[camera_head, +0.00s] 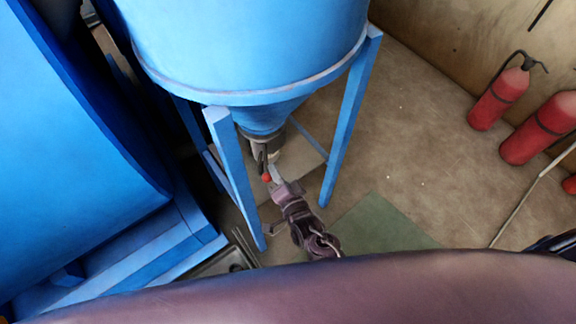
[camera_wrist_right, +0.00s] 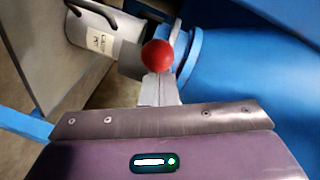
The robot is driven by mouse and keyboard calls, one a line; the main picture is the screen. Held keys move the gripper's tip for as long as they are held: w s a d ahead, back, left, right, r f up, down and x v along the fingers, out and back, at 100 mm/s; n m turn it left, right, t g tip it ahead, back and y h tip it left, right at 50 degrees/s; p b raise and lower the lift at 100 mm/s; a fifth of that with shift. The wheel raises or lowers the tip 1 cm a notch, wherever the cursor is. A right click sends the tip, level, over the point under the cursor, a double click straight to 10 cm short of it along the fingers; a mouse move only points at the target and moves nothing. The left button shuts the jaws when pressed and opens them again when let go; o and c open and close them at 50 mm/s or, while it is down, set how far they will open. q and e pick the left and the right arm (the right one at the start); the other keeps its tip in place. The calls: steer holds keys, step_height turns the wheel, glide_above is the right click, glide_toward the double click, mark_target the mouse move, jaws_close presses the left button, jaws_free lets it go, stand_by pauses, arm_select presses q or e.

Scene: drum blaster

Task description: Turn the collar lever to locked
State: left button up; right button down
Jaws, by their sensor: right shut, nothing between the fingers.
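The collar lever shows by its red ball knob (camera_head: 267,177), hanging below the cone of the blue hopper (camera_head: 240,50). The knob (camera_wrist_right: 158,57) also shows in the right wrist view, right at the tips of my right gripper's fingers. My right gripper (camera_head: 275,174) is shut and empty, with its fingertips beside the knob. Its pale fingers (camera_wrist_right: 158,90) show together in the wrist view. Whether they touch the knob I cannot tell. A grey collar fitting (camera_wrist_right: 108,45) with a small label lies behind the knob. The label is too small to read. My left gripper is not in view.
Blue legs (camera_head: 350,115) of the hopper stand on both sides of my right gripper. A large blue machine body (camera_head: 70,150) fills the left. Red cylinders (camera_head: 497,98) stand at the right wall. The brown floor (camera_head: 420,130) between is clear, with a green mat (camera_head: 380,225).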

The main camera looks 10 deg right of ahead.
steer(key=shift+a, duration=1.3)
steer(key=shift+s, duration=0.1)
